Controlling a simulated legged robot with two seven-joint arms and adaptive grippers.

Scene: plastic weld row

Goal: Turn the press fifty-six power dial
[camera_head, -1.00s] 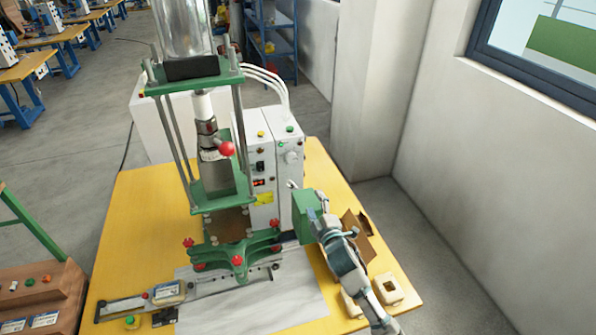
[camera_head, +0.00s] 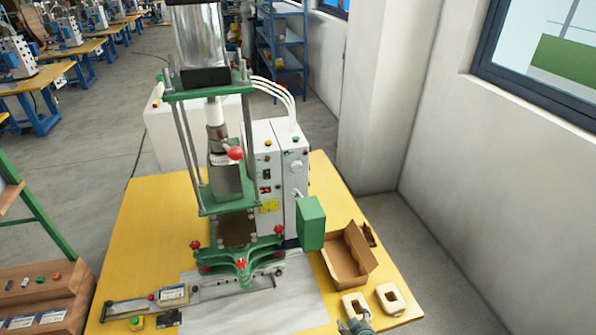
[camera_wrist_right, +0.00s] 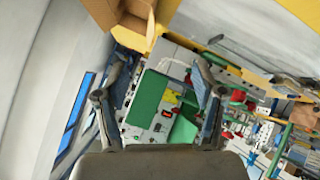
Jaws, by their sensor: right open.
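The press (camera_head: 225,170) has a green frame and stands on a yellow table. Beside it are two white control cabinets (camera_head: 280,165). A pale round dial (camera_head: 296,166) shows on the front of the right cabinet, above a green box (camera_head: 311,223); its pointer setting is too small to read. My right gripper (camera_head: 356,325) is low at the bottom edge, apart from the cabinets and mostly cut off. In the right wrist view its fingers (camera_wrist_right: 164,75) are spread and empty, with the green box (camera_wrist_right: 151,98) seen between them. My left gripper is not in view.
An open cardboard box (camera_head: 347,258) and two cream-coloured blocks (camera_head: 390,299) lie on the table's right side. A white sheet (camera_head: 250,310) lies in front of the press. A wall (camera_head: 440,150) stands close on the right.

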